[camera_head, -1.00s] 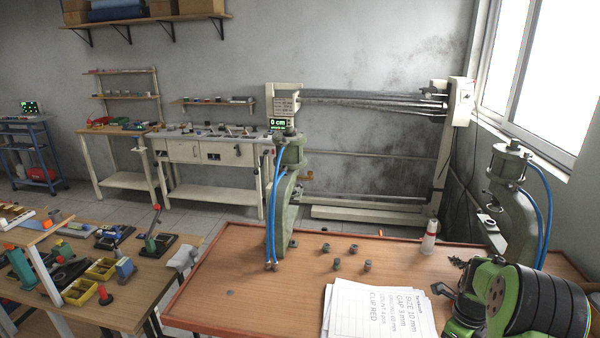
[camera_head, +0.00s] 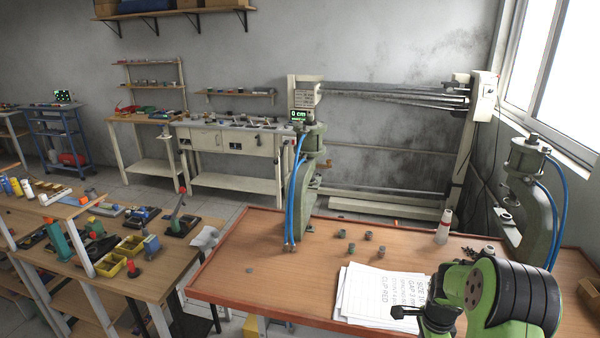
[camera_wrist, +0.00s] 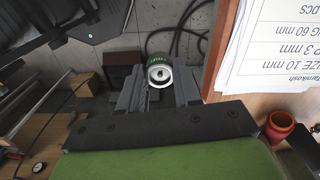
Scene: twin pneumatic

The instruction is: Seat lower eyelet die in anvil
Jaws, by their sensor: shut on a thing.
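My gripper (camera_wrist: 160,92) is shut on a small round die (camera_wrist: 160,76) with a pale ringed top, a dark centre and a green band, seen in the wrist view. In the head view my gripper (camera_head: 432,318) is at the bottom right, near the papers; the die does not show there. Two green presses with blue hoses stand on the wooden table (camera_head: 240,252): the left press (camera_head: 306,180) and the right press (camera_head: 540,205). I cannot make out the left press's anvil. A round seat (camera_head: 508,220) shows at the right press's lower arm.
Several small grey cylinders (camera_head: 350,248) stand mid-table. Printed papers (camera_head: 375,295) lie at the front. A white bottle (camera_head: 444,228) and small dark parts (camera_head: 474,253) are at the back right. A cluttered bench (camera_head: 150,280) stands left across a gap.

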